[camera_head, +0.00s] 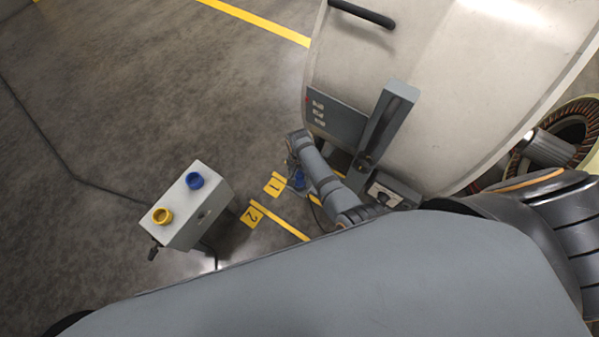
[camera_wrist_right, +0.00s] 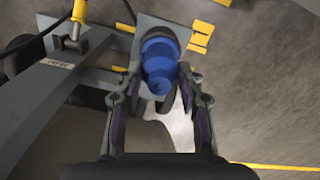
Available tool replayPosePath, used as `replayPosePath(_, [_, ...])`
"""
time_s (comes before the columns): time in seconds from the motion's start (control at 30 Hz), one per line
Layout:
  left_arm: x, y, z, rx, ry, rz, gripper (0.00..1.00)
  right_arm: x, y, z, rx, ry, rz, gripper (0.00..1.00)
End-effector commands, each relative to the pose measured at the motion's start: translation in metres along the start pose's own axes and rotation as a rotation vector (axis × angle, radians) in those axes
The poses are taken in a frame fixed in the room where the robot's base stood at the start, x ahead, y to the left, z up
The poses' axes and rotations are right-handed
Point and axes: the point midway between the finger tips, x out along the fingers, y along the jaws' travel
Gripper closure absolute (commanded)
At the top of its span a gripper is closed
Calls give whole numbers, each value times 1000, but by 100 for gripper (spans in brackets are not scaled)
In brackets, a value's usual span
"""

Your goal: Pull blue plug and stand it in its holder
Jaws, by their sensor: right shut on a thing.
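A blue plug (camera_wrist_right: 160,62) shows in the right wrist view between the fingertips of my right gripper (camera_wrist_right: 160,82), which is shut on it. In the head view a small patch of the blue plug (camera_head: 299,180) shows beside floor label 1, below the end of my right arm; my right gripper (camera_head: 293,168) is small and partly hidden there. A grey plate (camera_wrist_right: 150,25) lies behind the plug in the wrist view; I cannot tell whether the plug touches it. A pale box (camera_head: 200,218) carries a blue round fitting (camera_head: 195,180) and a yellow one (camera_head: 162,215). My left gripper is not in view.
A large pale rotor housing (camera_head: 440,90) fills the upper right. A grey bracket (camera_head: 385,125) stands close to my right arm. Yellow labels 1 (camera_head: 274,185) and 2 (camera_head: 252,215) mark the floor. A dark cable (camera_head: 45,150) runs to the box.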

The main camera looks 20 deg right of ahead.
Motion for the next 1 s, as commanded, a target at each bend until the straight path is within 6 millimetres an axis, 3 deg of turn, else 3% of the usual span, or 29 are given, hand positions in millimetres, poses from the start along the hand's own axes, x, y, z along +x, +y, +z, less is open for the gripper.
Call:
replayPosePath(0.33, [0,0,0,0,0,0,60,0,0,0,0,1,-1,90])
replayPosePath(0.37, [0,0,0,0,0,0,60,0,0,0,0,1,-1,58])
replayPosePath(0.53, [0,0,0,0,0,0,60,0,0,0,0,1,-1,36])
replayPosePath(1.0, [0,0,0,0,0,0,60,0,0,0,0,0,0,36])
